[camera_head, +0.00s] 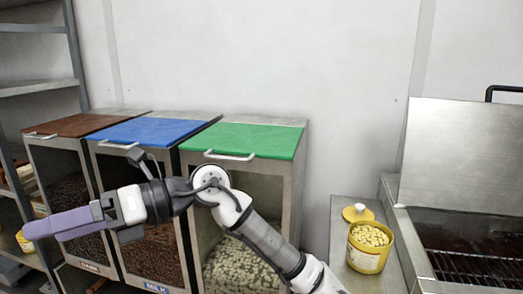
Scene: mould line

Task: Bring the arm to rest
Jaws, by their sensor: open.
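My arm reaches up from the bottom of the picture and bends left, in front of the bins. My gripper (33,229) is at the far left end of the arm, pointing left, with its purple finger part side-on to the camera. No object shows at its tip. The gap between the fingers is hard to see from this side. The gripper is in front of the left bin, apart from the shelf as far as I can tell.
Three bins have brown (75,125), blue (155,130) and green (245,140) lids, all shut. A yellow tub (367,258) of pale pieces stands on a counter at right, its yellow lid (357,212) behind it. A metal machine (465,155) with a grate is far right; shelving (38,88) is left.

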